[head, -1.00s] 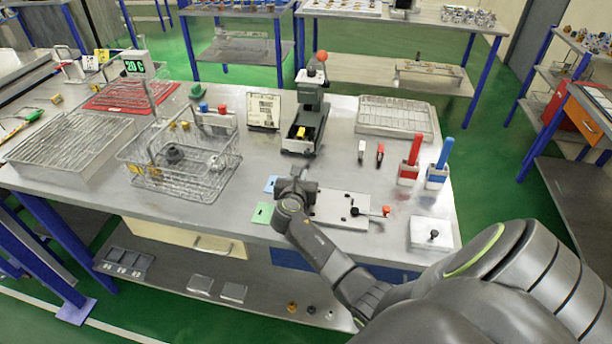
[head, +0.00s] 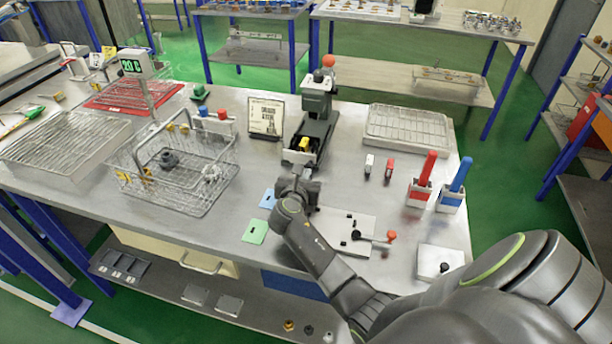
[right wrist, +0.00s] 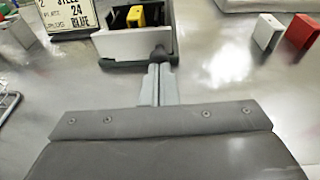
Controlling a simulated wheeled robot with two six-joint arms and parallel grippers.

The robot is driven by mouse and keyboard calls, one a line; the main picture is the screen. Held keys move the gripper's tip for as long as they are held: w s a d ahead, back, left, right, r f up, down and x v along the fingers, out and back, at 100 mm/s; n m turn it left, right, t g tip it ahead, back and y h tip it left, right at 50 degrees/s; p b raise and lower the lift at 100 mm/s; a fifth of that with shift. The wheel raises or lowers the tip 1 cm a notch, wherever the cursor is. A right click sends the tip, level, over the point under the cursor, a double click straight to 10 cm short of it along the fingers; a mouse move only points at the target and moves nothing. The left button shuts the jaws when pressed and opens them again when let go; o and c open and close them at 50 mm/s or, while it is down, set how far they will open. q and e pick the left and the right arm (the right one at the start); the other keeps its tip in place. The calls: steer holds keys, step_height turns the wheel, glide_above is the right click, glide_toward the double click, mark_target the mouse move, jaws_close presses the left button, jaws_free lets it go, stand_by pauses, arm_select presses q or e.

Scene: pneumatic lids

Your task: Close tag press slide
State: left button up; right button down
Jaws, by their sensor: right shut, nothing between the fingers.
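The tag press (head: 318,108) is a dark grey-green machine with a red ball on its lever, standing at the middle of the bench. Its slide (head: 298,157) sticks out at the front, with a pale front face and a yellow piece (head: 304,144) in it. In the right wrist view the slide's front (right wrist: 128,46) has a dark round knob (right wrist: 160,56) at its right side. My right gripper (head: 297,172) is shut and empty, just in front of the slide. Its fingertips (right wrist: 159,70) are at the knob; I cannot tell whether they touch. My left gripper is not in view.
A sign card (head: 266,117) stands left of the press, and a wire basket (head: 190,195) further left. White and red blocks (head: 369,164) stand to the right. A white plate with a red-knobbed lever (head: 345,225) lies beside my right forearm.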

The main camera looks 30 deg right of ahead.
mark_target(317, 147)
steer(key=x, duration=0.3)
steer(key=r+b+x, duration=0.1)
steer(key=x, duration=0.3)
steer(key=r+x, duration=0.1)
steer(key=x, duration=0.3)
steer(key=shift+w+d+r+b, duration=0.15)
steer(key=shift+d+b, duration=0.15)
steer(key=shift+d, duration=0.3)
steer(key=shift+w+d, duration=0.25)
steer(key=shift+d, duration=0.05)
steer(key=shift+r, duration=0.35)
steer(key=shift+d, duration=0.1)
